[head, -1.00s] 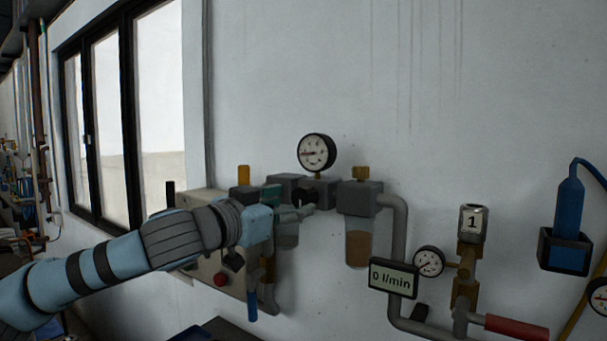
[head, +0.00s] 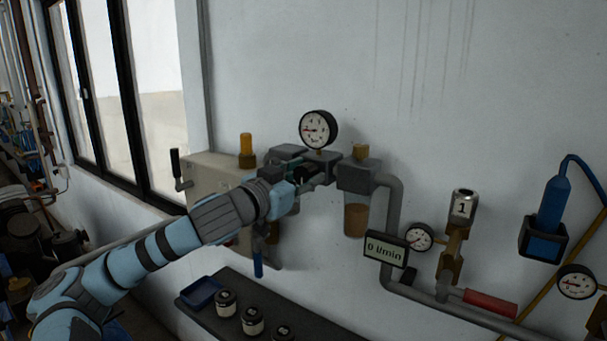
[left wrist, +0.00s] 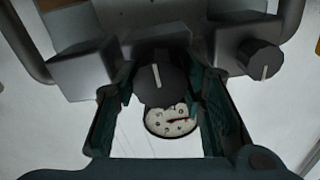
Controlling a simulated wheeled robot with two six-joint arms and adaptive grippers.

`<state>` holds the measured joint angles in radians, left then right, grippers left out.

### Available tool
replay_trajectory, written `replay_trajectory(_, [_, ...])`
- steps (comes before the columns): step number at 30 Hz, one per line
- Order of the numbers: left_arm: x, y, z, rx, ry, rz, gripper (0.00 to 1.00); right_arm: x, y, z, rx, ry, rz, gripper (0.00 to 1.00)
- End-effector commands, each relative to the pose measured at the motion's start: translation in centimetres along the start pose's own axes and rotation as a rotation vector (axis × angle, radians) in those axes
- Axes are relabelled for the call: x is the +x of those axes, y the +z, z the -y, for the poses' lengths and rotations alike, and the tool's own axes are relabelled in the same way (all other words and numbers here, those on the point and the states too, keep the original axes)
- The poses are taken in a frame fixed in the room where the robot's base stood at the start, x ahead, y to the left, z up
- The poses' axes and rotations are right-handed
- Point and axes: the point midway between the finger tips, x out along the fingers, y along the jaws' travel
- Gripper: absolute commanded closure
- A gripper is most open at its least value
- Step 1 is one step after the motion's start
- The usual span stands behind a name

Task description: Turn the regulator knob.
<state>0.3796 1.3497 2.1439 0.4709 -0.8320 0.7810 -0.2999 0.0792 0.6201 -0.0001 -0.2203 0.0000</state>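The regulator knob (left wrist: 160,82) is dark and round with a pale line, which points nearly straight up in the left wrist view. My left gripper (left wrist: 164,88) has its two teal-lined fingers on either side of the knob. They look open, with thin gaps beside it; contact is hard to tell. In the head view my left gripper (head: 312,180) is at the front of the grey regulator block (head: 322,160), under the round pressure gauge (head: 318,130), and hides most of the knob. My right gripper is not in view.
A second dark knob (left wrist: 262,58) sits to the right in the left wrist view. A filter bowl (head: 356,220), pipe (head: 393,208) and flow display (head: 386,249) are to the right. A dark shelf (head: 290,308) with several black-lidded jars and a blue tray (head: 202,292) lies below.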

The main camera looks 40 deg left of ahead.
Motion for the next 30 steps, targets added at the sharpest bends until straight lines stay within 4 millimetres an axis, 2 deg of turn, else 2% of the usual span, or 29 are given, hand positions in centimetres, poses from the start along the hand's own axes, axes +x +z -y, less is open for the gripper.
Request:
replay_trajectory(1, [0.0,0.0,0.0,0.000,0.000,0.000,0.76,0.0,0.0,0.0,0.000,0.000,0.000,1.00])
replay_trajectory(4, [0.0,0.0,0.0,0.000,0.000,0.000,0.92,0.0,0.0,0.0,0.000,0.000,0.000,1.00])
replay_trajectory(17, [0.0,0.0,0.0,0.082,-0.001,0.001,0.92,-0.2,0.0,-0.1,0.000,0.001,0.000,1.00])
replay_trajectory(30, [0.0,-0.1,0.1,0.435,-0.001,0.001,0.92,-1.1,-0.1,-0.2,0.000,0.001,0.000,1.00])
